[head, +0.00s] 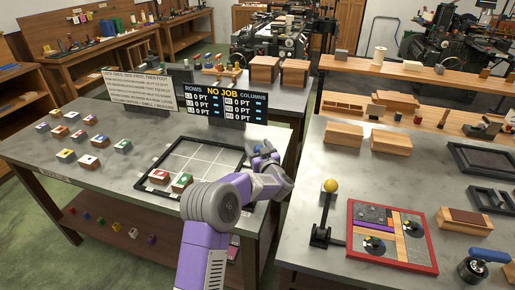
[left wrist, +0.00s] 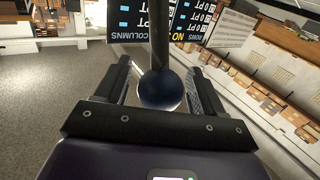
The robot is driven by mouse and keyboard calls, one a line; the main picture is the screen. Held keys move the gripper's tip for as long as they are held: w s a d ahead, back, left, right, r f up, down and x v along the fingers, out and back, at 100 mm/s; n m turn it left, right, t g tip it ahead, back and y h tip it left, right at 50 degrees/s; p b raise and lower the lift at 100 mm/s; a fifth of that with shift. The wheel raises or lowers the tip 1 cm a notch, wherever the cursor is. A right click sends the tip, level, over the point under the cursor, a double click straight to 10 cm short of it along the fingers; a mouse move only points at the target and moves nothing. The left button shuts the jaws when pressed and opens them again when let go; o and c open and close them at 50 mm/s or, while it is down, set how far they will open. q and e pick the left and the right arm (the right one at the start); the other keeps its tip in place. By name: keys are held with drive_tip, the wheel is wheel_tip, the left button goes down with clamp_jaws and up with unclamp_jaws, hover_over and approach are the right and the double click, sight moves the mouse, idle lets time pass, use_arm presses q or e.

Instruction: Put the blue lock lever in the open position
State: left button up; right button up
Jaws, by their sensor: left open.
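The blue lock lever shows in the left wrist view as a dark blue ball knob (left wrist: 160,92) on a dark rod (left wrist: 159,35). The knob lies between the two fingers of my left gripper (left wrist: 160,72), which is open. I cannot tell whether either finger touches the knob. In the head view my left gripper (head: 264,150) is at the right edge of the left table, by the black frame (head: 205,160) with a white grid. The blue lever is hidden there behind my gripper and arm. My right gripper is not in view.
A sign reading NO JOB (head: 222,103) stands behind the frame. Colored blocks (head: 90,141) lie on the left table (head: 130,180). A yellow-knobbed lever (head: 330,186) and a red-rimmed tray (head: 393,266) are on the right table (head: 350,165). A gap separates the tables.

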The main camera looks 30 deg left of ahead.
use_arm(q)
drive_tip(key=shift+w+a, duration=0.15)
drive_tip(key=shift+a, duration=0.05)
clamp_jaws()
idle(0.3)
